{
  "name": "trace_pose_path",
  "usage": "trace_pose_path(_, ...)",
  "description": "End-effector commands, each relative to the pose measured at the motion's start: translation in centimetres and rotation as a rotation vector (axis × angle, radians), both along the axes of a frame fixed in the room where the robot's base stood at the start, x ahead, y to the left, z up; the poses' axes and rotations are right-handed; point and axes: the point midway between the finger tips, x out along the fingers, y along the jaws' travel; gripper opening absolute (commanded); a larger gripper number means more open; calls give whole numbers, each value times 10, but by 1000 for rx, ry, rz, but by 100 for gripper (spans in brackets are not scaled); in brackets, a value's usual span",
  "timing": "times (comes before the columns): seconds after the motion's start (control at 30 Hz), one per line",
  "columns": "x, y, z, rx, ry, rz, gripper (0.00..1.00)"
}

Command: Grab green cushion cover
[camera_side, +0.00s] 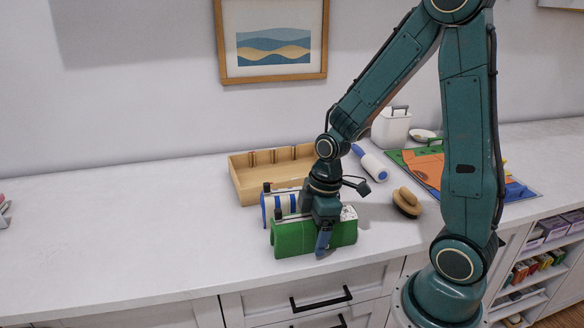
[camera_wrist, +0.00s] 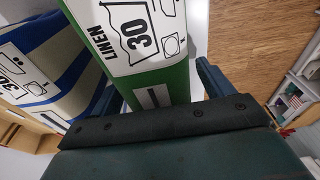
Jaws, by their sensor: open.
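The green cushion cover (camera_side: 290,240) is a folded bundle lying on the white counter near its front edge. In the wrist view it shows as a green side (camera_wrist: 180,84) with a white label reading LINEN 30. My gripper (camera_side: 322,238) points down over the right part of the cover, with one finger in front of its near side. In the wrist view my gripper (camera_wrist: 157,85) has its fingers apart, one on each side of the green cover. I cannot tell whether they touch it. The far finger is mostly hidden in the side view.
A blue-and-white striped bundle (camera_side: 283,203) lies close behind the green cover. A wooden tray (camera_side: 240,186) stands behind that.

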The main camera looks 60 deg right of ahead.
Motion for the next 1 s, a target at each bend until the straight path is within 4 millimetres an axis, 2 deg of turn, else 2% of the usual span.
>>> trace_pose_path(0.23,0,0,0,0,0,0,78)
trace_pose_path(0.5,0,0,0,0,0,0,25)
trace_pose_path(0.53,0,0,1,0,-1,0,22)
trace_pose_path(1.0,1,0,7,0,-4,0,22)
